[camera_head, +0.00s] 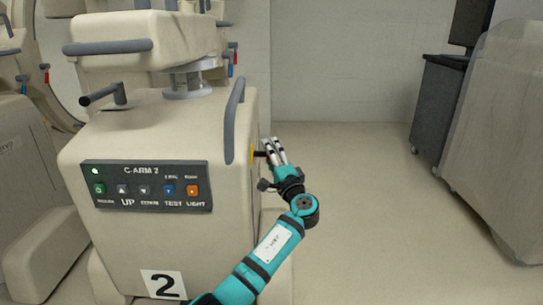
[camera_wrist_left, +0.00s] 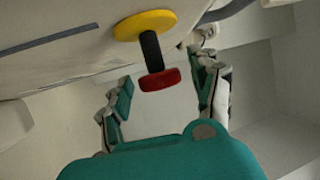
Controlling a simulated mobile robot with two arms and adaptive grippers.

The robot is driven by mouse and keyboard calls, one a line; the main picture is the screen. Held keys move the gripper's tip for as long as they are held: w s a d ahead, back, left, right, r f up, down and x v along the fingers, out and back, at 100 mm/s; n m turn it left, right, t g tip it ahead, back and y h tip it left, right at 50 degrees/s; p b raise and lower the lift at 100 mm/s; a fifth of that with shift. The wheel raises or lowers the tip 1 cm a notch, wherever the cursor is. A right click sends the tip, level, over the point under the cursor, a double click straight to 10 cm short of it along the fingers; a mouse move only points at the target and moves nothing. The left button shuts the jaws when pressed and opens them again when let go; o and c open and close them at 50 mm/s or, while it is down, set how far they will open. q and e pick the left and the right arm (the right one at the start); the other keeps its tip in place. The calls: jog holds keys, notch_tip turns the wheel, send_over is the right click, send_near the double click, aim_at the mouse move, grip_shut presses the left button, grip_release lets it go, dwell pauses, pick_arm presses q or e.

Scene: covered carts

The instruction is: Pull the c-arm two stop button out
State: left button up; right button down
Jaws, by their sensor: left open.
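The stop button shows in the left wrist view as a red cap (camera_wrist_left: 158,79) on a black stem (camera_wrist_left: 151,50), standing off a round yellow base (camera_wrist_left: 145,24) on the cart's side. In the head view, the yellow base (camera_head: 252,153) shows edge-on at the right side of the C-ARM 2 cart (camera_head: 150,235), and my fingers hide the red cap. My left gripper (camera_head: 274,146) is open beside the button. In the left wrist view, its fingers stand on either side of the stem and cap, with gaps visible. My right gripper is not in view.
The cart's front has a button panel (camera_head: 150,187) with a lit green light and a "2" label (camera_head: 163,284). A grey handle (camera_head: 233,118) rises above the stop button. Another covered cart stands left. A dark cabinet (camera_head: 438,105) is at right, with open floor (camera_head: 360,190) between.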

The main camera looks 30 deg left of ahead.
pick_arm(q)
jog(key=v, duration=1.2)
